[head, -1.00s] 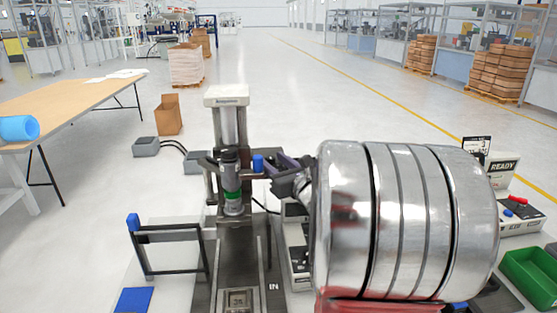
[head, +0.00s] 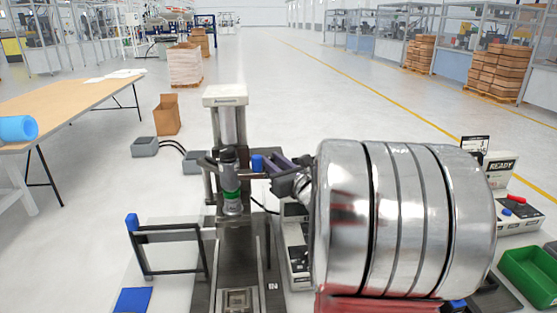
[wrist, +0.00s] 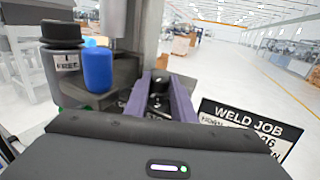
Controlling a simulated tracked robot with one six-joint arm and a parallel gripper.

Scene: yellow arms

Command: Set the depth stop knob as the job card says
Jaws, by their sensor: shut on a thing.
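My gripper (wrist: 160,82) shows two purple fingers in the wrist view, closed on the sides of a small dark knob (wrist: 160,101), which stands between them. The fingers hide part of the knob and I can read no pointer on it. In the head view my gripper (head: 274,163) is at the right side of the grey press column (head: 228,125), and the knob is hidden there. A card headed WELD JOB (wrist: 246,127) stands at the right in the wrist view; its lower lines are cut off and partly unreadable.
A blue cylindrical grip (wrist: 98,70) stands just left of my fingers, in front of a dark round part with a FREE label (wrist: 66,63).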

